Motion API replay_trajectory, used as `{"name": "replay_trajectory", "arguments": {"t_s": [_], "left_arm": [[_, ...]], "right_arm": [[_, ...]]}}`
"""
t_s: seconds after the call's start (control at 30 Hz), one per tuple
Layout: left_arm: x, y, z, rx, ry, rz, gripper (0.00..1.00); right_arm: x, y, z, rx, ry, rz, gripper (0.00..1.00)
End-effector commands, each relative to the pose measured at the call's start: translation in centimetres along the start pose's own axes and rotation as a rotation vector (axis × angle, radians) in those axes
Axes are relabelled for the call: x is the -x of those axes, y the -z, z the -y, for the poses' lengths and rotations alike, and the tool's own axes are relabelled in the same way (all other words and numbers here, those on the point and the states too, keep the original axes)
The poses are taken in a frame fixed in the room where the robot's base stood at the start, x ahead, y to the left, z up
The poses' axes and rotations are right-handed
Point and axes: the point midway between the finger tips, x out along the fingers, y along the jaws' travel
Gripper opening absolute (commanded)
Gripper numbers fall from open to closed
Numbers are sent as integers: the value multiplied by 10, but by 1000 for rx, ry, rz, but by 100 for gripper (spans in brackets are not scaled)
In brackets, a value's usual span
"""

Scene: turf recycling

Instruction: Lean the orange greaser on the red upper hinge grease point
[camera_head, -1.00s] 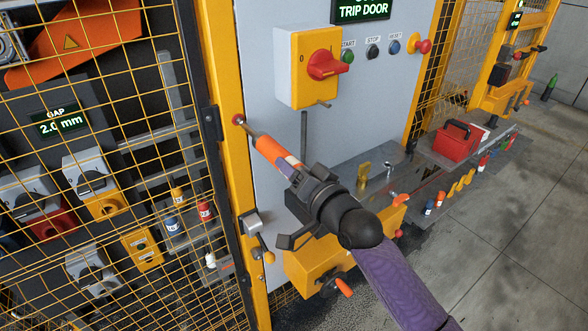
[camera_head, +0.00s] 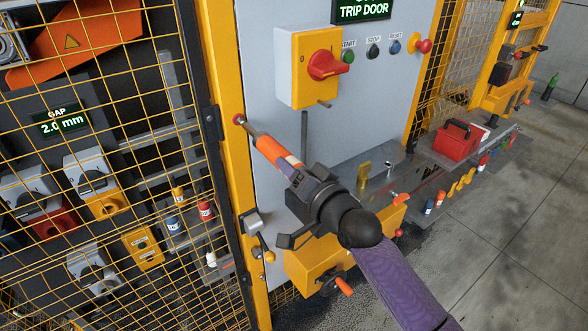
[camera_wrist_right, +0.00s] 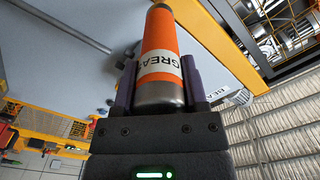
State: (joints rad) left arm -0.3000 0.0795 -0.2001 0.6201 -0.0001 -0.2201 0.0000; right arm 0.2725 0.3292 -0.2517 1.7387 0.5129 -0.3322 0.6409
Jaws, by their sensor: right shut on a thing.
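The orange greaser (camera_head: 266,154) is a tube with a white band and a thin metal nozzle pointing up and left. My right gripper (camera_head: 300,178) is shut on its lower end; in the right wrist view the greaser (camera_wrist_right: 162,50) stands between the two fingers (camera_wrist_right: 160,85). The nozzle tip meets, or nearly meets, the red upper hinge grease point (camera_head: 239,119) on the yellow post. From this view I cannot tell whether they touch. The tip is out of the wrist view. My left gripper is not in view.
The yellow post (camera_head: 232,170) has a black hinge (camera_head: 212,123) and a mesh guard at its left. A grey panel behind carries a yellow box with a red rotary switch (camera_head: 327,66). A shelf with a red toolbox (camera_head: 458,140) is at right.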

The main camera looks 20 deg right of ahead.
Motion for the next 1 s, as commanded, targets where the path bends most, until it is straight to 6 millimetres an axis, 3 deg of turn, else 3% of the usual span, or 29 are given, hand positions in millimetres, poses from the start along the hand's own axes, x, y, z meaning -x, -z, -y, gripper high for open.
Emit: {"name": "replay_trajectory", "arguments": {"t_s": [1.0], "left_arm": [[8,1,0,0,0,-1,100]], "right_arm": [[-7,1,1,1,2,-2,0]]}}
